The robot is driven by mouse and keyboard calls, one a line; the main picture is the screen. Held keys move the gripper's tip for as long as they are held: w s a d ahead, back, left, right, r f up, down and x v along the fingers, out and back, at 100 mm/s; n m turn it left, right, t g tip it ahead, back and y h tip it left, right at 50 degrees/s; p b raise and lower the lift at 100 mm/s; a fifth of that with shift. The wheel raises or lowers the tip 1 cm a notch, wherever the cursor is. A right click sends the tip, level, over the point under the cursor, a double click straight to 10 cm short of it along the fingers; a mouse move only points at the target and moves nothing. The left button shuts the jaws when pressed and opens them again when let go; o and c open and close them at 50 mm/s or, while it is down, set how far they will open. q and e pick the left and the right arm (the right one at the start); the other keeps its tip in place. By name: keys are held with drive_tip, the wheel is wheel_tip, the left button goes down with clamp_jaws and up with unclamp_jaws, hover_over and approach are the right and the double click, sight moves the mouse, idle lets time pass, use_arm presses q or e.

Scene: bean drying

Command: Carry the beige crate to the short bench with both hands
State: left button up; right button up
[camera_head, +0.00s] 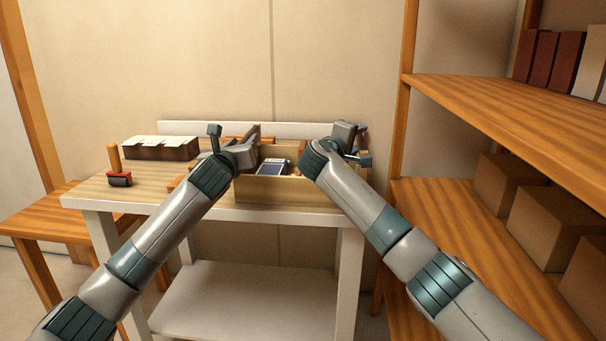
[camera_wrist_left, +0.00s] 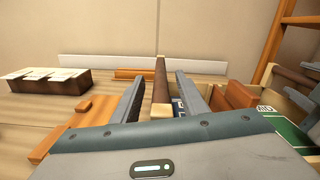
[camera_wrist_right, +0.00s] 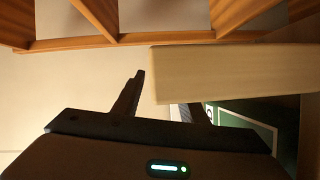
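The beige crate (camera_head: 265,190) sits on the right part of a white-legged table with a wooden top (camera_head: 95,190). A dark device with a pale label (camera_head: 271,167) lies inside it. My left gripper (camera_head: 236,146) is at the crate's left side. In the left wrist view its fingers (camera_wrist_left: 160,100) stand apart on either side of the crate's left wall (camera_wrist_left: 161,82). My right gripper (camera_head: 352,146) is at the right side. In the right wrist view its fingers (camera_wrist_right: 165,100) are apart, with a crate wall (camera_wrist_right: 240,70) between them. Contact with the walls is unclear.
A lower orange wooden bench (camera_head: 42,215) stands at the left, partly behind the table. A brown box with white tops (camera_head: 160,148) and a dark roller tool (camera_head: 118,178) are on the table's left half. Wooden shelves with cartons (camera_head: 545,225) stand close at the right.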

use_arm(q)
drive_tip(key=shift+w+d, duration=0.2)
drive_tip(key=shift+w, duration=0.6)
use_arm(e)
drive_tip(key=shift+x, duration=0.8)
use_arm(q)
clamp_jaws()
use_arm(e)
clamp_jaws()
drive_tip(key=shift+f, duration=0.15)
use_arm(q)
drive_tip(key=shift+r, duration=0.2)
use_arm(e)
drive_tip(key=shift+r, duration=0.25)
